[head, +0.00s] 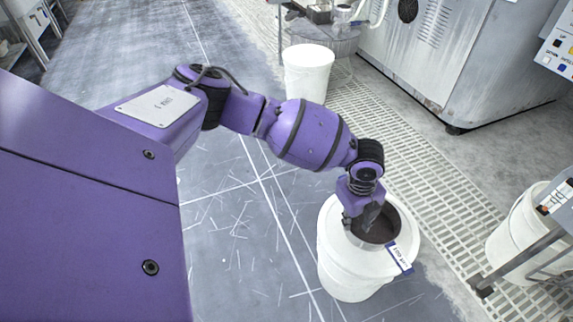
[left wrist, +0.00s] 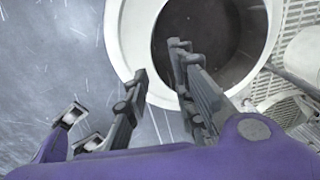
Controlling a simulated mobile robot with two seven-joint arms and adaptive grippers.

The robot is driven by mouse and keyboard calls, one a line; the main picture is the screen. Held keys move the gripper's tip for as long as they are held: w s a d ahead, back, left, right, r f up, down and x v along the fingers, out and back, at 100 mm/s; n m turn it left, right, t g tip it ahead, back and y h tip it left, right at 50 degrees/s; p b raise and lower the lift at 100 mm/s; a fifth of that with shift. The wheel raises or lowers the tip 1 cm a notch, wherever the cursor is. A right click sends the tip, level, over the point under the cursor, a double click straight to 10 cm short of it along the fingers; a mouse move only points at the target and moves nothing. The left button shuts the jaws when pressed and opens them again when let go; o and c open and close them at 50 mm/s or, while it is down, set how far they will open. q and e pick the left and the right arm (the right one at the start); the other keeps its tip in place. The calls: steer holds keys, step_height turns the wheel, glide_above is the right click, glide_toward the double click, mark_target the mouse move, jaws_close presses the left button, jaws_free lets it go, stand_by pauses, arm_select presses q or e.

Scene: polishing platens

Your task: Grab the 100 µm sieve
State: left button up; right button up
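The sieve (head: 383,232) shows as a dark round mesh inside a pale rim, seated in the top of a white bucket (head: 345,275). A small blue-and-white label (head: 400,257) is on the front right of its rim; its print is too small to read surely. In the left wrist view the dark mesh (left wrist: 222,50) fills the upper middle. My left gripper (head: 364,213) points down at the sieve's left side. In the wrist view its fingers (left wrist: 158,66) are apart, one over the white rim and one over the dark opening, with nothing between them clearly gripped. My right gripper is not visible.
Another white bucket (head: 308,72) stands behind, by a small table. A large grey machine (head: 450,60) is at the back right. A white bucket (head: 525,238) stands at the right beside a metal frame.

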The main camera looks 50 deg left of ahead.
mark_target(351, 236)
arm_select(q)
steer(key=shift+w+f, duration=0.5)
steer(key=shift+w, duration=0.05)
steer(key=shift+f+b, duration=0.35)
steer(key=shift+s+f, duration=0.1)
steer(key=shift+f, duration=0.2)
step_height(351, 236, down, 4)
steer(key=b, duration=0.2)
steer(key=shift+f+b, duration=0.2)
steer(key=shift+b, duration=0.2)
steer(key=shift+f, duration=0.4)
steer(key=shift+d, duration=0.1)
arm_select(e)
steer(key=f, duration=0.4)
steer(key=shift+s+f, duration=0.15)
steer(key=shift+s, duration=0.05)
arm_select(q)
steer(key=shift+r, duration=0.1)
steer(key=shift+c, duration=0.2)
jaws_close()
